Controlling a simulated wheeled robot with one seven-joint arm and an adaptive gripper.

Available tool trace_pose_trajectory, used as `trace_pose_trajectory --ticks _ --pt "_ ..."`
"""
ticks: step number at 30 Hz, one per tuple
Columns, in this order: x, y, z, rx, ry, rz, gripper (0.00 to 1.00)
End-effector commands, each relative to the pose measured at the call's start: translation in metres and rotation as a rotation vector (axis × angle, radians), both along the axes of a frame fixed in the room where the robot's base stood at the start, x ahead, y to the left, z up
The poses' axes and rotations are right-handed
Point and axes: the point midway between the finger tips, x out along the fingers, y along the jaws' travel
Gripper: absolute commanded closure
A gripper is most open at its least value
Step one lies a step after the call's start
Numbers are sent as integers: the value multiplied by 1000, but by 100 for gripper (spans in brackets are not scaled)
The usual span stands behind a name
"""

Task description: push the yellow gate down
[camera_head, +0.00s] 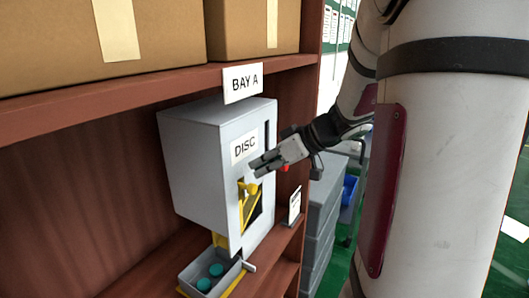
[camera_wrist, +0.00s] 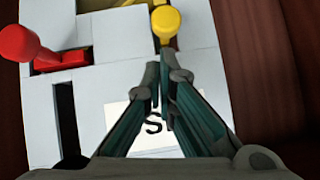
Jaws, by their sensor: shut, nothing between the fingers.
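The yellow gate (camera_head: 249,207) sits in the opening on the front of a grey dispenser marked DISC (camera_head: 200,165). Its round yellow knob (camera_head: 251,188) sticks out at the top of the opening; the knob also shows at the top of the wrist view (camera_wrist: 166,22). My gripper (camera_head: 255,167) is shut and empty in front of the dispenser, its fingertips just above the knob. In the wrist view the fingertips (camera_wrist: 164,76) point at the knob, with a small gap in the picture. I cannot tell whether they touch it.
A red knob (camera_wrist: 15,43) on the dispenser face shows in the wrist view. A tray (camera_head: 233,274) with teal discs (camera_head: 210,277) sits below. The dispenser stands in a brown shelf bay under a BAY A sign (camera_head: 243,83), with cardboard boxes (camera_head: 60,45) above.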

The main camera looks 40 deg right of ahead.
Motion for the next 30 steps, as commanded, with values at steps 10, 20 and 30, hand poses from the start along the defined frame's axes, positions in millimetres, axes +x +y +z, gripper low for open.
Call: trace_pose_trajectory --ticks 10,20,30 --pt "1 3 -15 -1 1 1 100" --pt "2 2 -19 -1 0 0 100" --pt "4 2 -53 -1 0 -2 100"
